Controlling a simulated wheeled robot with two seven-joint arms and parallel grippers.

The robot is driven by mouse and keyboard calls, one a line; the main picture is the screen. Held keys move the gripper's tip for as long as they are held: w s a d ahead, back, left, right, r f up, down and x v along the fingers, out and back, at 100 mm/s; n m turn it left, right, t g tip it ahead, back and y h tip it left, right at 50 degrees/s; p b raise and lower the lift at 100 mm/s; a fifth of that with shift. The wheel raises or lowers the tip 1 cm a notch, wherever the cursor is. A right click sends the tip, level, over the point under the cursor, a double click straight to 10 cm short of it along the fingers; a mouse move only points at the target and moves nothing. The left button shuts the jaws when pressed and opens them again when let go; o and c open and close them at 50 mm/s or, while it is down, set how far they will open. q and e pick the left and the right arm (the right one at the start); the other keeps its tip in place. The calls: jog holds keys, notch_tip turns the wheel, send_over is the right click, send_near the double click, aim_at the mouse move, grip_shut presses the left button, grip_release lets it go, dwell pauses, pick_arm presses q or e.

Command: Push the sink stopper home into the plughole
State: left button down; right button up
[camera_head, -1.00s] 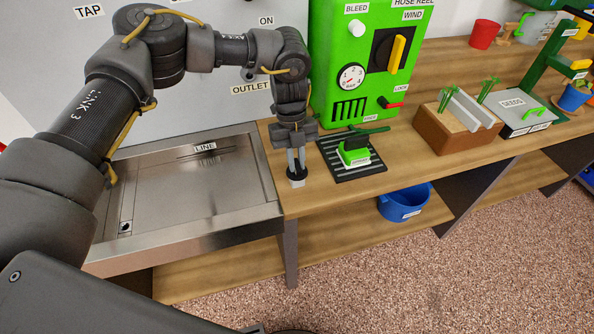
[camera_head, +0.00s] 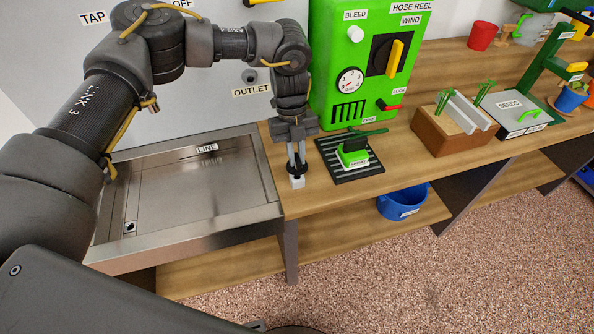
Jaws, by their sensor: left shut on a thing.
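My left gripper (camera_head: 297,162) points down at the left end of the wooden bench, just right of the sink. The plughole is uncovered and well away from the gripper. My right gripper is not in view.
Right of the gripper are a black slatted mat (camera_head: 350,170) with a green-and-black tool (camera_head: 353,155), and the green hose-reel box (camera_head: 345,50). A blue tub (camera_head: 400,203) sits on the lower shelf.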

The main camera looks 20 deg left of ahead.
pick_arm(q)
jog(key=shift+r, duration=0.5)
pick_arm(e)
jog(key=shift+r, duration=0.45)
